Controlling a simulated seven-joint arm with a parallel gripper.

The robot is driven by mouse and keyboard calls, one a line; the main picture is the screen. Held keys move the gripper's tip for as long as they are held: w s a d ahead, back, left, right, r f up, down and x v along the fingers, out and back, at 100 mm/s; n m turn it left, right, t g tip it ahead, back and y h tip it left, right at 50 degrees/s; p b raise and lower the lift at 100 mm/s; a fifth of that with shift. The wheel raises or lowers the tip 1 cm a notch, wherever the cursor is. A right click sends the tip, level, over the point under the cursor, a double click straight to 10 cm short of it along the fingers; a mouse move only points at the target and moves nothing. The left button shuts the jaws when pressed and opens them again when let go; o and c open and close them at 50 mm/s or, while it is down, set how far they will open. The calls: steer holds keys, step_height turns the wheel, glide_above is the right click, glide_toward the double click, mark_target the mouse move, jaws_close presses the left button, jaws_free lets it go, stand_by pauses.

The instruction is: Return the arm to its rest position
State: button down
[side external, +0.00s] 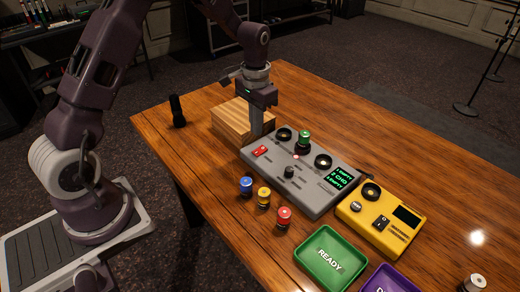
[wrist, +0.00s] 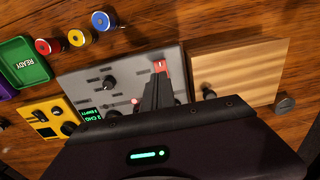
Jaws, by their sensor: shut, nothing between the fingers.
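My gripper (side external: 256,138) is shut and empty. It points down over the left end of the grey mixing console (side external: 318,203), between the wooden block (side external: 230,122) and the red switch (side external: 261,151). In the wrist view the closed fingers (wrist: 159,70) overlap the console (wrist: 85,88), with their tips at the red switch (wrist: 160,63). I cannot tell whether they touch it. A green-topped canister (side external: 304,136) stands in the console's middle socket; the other two sockets look empty. The green display (side external: 341,175) seems to read "1 EMPTY, 2 CHG, 3 EMPTY".
Blue (side external: 245,185), yellow (side external: 264,195) and red (side external: 284,216) canisters stand in front of the console. A yellow device (side external: 375,228), green READY tray (side external: 316,268) and purple tray (side external: 388,281) are rightward. A black cylinder (side external: 177,110) stands left of the block.

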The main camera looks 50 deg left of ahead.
steer(key=s+d+r+t, duration=0.25)
steer(key=s+r, duration=0.35)
steer(key=r, duration=0.3)
steer(key=s+d+r+t, duration=0.1)
steer(key=s+d+r, duration=0.3)
steer(key=s+r, duration=0.4)
steer(key=s+d+r+t, duration=0.1)
steer(key=s, duration=0.5)
steer(key=s+d+r+t, duration=0.1)
steer(key=s, duration=0.6)
steer(key=shift+d+r, duration=0.3)
steer(key=shift+d, duration=0.05)
